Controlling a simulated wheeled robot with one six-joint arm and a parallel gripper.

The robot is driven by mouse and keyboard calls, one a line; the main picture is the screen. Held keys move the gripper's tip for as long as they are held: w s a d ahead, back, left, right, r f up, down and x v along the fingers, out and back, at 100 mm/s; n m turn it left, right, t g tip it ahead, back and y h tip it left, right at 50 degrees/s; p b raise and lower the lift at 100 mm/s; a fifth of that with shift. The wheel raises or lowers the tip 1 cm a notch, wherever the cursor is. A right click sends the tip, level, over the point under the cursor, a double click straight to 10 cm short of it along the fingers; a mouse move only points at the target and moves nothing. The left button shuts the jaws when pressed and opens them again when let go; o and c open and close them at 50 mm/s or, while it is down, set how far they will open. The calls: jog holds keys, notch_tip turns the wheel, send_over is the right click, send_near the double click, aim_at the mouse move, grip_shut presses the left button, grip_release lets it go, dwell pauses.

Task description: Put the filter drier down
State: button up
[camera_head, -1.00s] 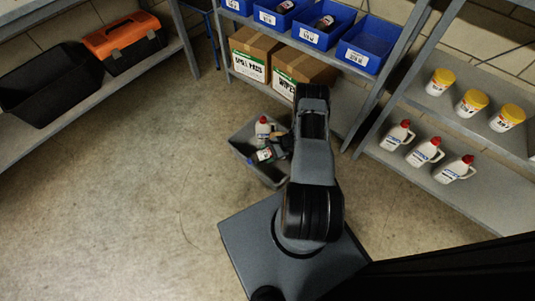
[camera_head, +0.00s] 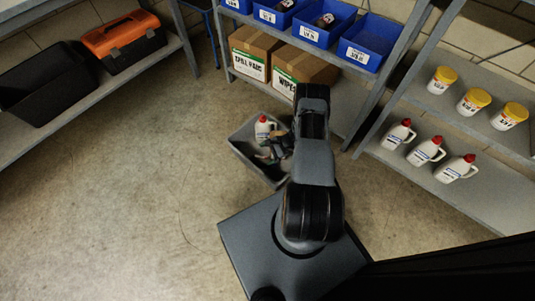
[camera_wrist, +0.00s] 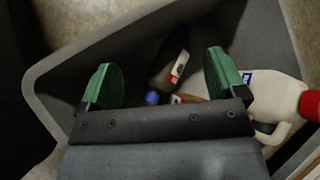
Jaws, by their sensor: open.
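The filter drier appears to be the dark cylinder (camera_wrist: 166,72) with a white and red label, lying low inside the grey tote in the wrist view. A blue cap shows near it; I cannot tell whether it belongs to the same thing. The grey tote (camera_head: 262,174) stands on the floor; its rim (camera_wrist: 45,95) also shows in the wrist view. My gripper (camera_wrist: 160,82) is open, its green-padded fingers wide apart over the tote, with nothing between the pads. The drier lies beyond the fingertips. In the head view my arm partly hides the gripper and tote.
Cartons (camera_head: 252,55) and blue bins (camera_head: 320,25) fill the rack behind. Jugs (camera_head: 426,151) stand on the right shelf. Floor at left is clear.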

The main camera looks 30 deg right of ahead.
jog(key=p+v, duration=0.4)
jog(key=v, duration=0.8)
jog(key=shift+r, duration=0.6)
jog(key=shift+r, duration=0.1)
jog(key=w+a+r+n+g+h+p, duration=0.1)
jog(key=a+r+n+p, duration=0.3)
jog(key=r, duration=1)
jog(key=w+a+r+n+g+h+p, duration=0.1)
jog(key=a+r+n+h+p, duration=0.15)
jog(key=r+p, duration=0.75)
jog(key=w+a+r+n+g+h+p, duration=0.1)
jog(key=w+a+r+n, duration=0.15)
jog(key=r, duration=1.55)
jog(key=s+a+r+n+t+h+p, duration=0.1)
jog(key=s+a+r+n+p, duration=0.2)
jog(key=r, duration=0.7)
jog(key=s+a+r+n+t+h+p, duration=0.1)
jog(key=s+a+r+p, duration=0.3)
jog(key=r, duration=0.5)
jog(key=s+a+r+n+t+h+p, duration=0.1)
jog(key=s+a+r+n+h+p, duration=0.1)
jog(key=s+a+r+n+p, duration=0.2)
jog(key=s+r+p, duration=0.2)
jog(key=s+r, duration=0.2)
jog(key=r, duration=0.2)
jog(key=shift+s+r+n, duration=0.3)
jog(key=shift+s+r, duration=0.05)
jog(key=shift+s, duration=0.05)
